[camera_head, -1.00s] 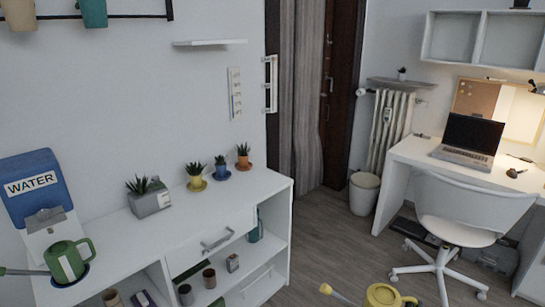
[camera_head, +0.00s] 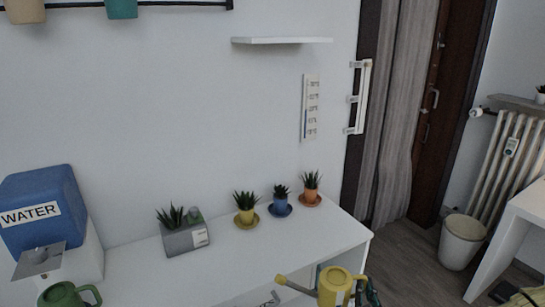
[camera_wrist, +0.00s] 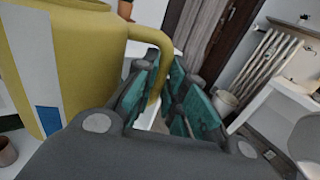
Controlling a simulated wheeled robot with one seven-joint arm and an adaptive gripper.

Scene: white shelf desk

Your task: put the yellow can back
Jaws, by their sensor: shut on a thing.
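The yellow can (camera_head: 334,287) is a watering can with a long spout pointing left, at the bottom of the head view. It fills the left of the wrist view (camera_wrist: 92,62), with a white and blue patch on its side. My gripper (camera_wrist: 166,98) has its teal-padded fingers on either side of the can's handle and is shut on it. In the head view my gripper (camera_head: 366,292) shows only in part at the can's right. The can is held upright in front of the white shelf desk (camera_head: 235,262).
A green can (camera_head: 66,295) stands by the blue water dispenser (camera_head: 42,212) at the left. A grey planter (camera_head: 186,236) and potted plants in yellow (camera_head: 246,215), blue (camera_head: 281,206) and orange (camera_head: 311,194) line the desk's back. The desk top's front middle is clear. A wall shelf (camera_head: 282,40) is empty.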

